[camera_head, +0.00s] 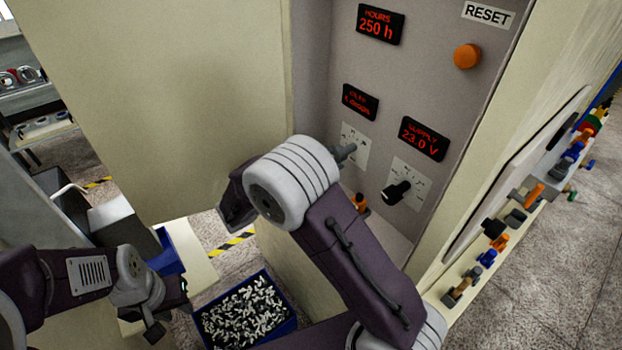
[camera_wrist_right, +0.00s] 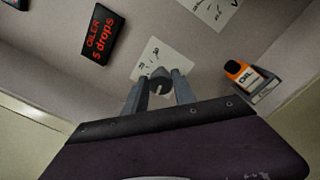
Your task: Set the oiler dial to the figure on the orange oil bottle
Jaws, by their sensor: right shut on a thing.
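The oiler dial (camera_wrist_right: 159,84) is a dark knob on a white scale card, seen in the right wrist view. My right gripper (camera_wrist_right: 160,92) is shut on it, one finger on each side. In the head view my right gripper (camera_head: 346,153) reaches the card, and my wrist and fingers hide most of the dial. The oiler display (camera_wrist_right: 101,40) reads "5 drops".
A supply dial (camera_head: 397,192) with a black knob sits right of the oiler dial, under a display (camera_head: 424,139) reading 23.0 V. An hours display (camera_head: 380,25) reads 250 h beside an orange reset button (camera_head: 467,56). A blue bin (camera_head: 247,312) of small pieces stands below.

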